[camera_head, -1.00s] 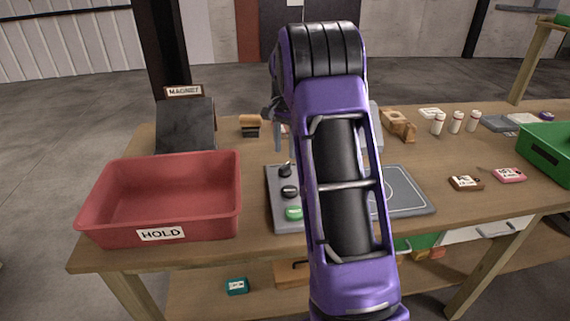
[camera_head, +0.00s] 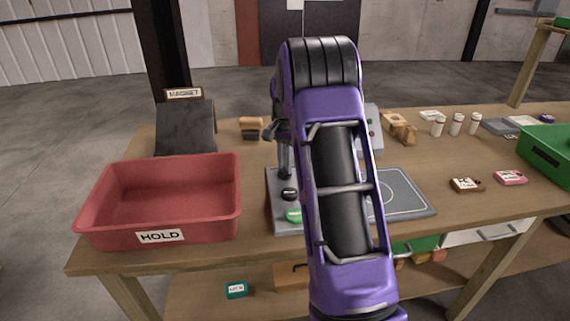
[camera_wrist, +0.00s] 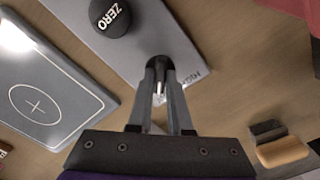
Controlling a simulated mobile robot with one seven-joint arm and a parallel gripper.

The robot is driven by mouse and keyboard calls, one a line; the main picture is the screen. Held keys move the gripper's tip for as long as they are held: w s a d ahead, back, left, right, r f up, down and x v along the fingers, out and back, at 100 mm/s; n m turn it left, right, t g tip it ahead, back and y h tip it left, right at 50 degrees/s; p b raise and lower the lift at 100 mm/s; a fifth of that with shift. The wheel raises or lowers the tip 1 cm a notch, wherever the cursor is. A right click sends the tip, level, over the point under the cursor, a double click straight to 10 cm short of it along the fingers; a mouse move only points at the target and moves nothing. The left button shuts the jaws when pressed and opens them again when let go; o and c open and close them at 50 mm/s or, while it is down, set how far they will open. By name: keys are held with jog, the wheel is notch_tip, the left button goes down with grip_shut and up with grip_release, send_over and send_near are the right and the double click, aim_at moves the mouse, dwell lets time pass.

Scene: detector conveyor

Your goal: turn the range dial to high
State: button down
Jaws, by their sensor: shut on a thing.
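The range dial (camera_wrist: 160,63) is a small black knob on the grey control panel (camera_wrist: 128,48). In the wrist view my gripper (camera_wrist: 161,72) is shut on the dial, with one finger on each side. A pale pointer shows between the fingers. A printed label (camera_wrist: 188,76) beside the dial is partly hidden and hard to read, so I cannot tell the setting. In the head view my gripper (camera_head: 285,172) reaches down onto the back left of the panel (camera_head: 282,226), and the dial is hidden there.
A grey plate with a circle (camera_head: 404,190) lies to the right. A red HOLD bin (camera_head: 160,190) stands close on the left. A wooden-handled block (camera_head: 251,128) lies behind.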

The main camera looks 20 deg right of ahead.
jog(key=shift+r+n, duration=0.1)
jog(key=shift+n, duration=0.2)
jog(key=n+p, duration=0.1)
jog(key=n, duration=0.1)
jog(key=shift+n, duration=0.3)
jog(key=n+p, duration=0.2)
jog(key=n, duration=0.3)
jog(key=n+p, duration=0.1)
jog(key=n, duration=0.4)
jog(key=n+p, duration=0.1)
jog(key=n, duration=0.3)
jog(key=shift+n, duration=0.3)
dwell(0.5)
jog(key=c, duration=0.8)
grip_release()
jog(key=shift+c, duration=0.2)
